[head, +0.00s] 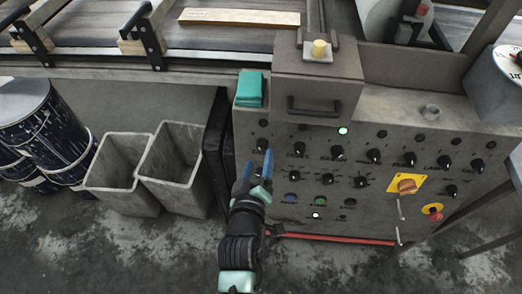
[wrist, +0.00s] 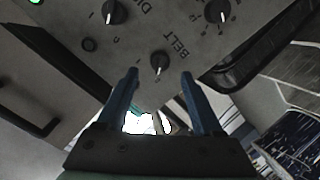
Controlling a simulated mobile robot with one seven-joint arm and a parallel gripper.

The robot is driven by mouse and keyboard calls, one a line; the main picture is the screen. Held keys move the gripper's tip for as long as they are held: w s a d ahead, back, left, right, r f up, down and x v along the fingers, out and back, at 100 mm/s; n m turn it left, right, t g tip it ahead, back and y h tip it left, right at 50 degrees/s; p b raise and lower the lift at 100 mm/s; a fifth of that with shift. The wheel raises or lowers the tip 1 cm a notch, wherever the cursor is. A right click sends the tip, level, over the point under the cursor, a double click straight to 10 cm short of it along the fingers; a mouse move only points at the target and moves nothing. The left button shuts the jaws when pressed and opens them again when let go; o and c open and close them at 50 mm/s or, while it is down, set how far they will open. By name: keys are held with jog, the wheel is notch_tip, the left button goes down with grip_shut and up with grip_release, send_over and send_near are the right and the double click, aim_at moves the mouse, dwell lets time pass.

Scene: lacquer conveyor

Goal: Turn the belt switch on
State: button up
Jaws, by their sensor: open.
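The belt switch is a small black rotary knob (wrist: 159,60) with a white line, beside the lettering BELT on the grey control panel. It also shows as the leftmost knob of the upper row (head: 262,145) in the head view. My gripper (head: 257,164) is in front of the panel's left part, its blue fingertips just below this knob in the picture. In the wrist view my gripper (wrist: 159,74) is open, with the knob seen between and just beyond its two fingertips. The fingers look empty; I cannot tell whether they touch the panel.
Several similar knobs are close by, including one to the right (head: 300,149). A green lamp (head: 343,130) is lit. A handle (head: 318,106) juts out above the panel. Grey bins (head: 122,172) and dark drums (head: 45,130) stand left. A yellow-backed switch (head: 407,184) is at right.

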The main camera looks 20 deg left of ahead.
aim_at(261, 150)
jog(key=shift+x, duration=2.4)
grip_shut()
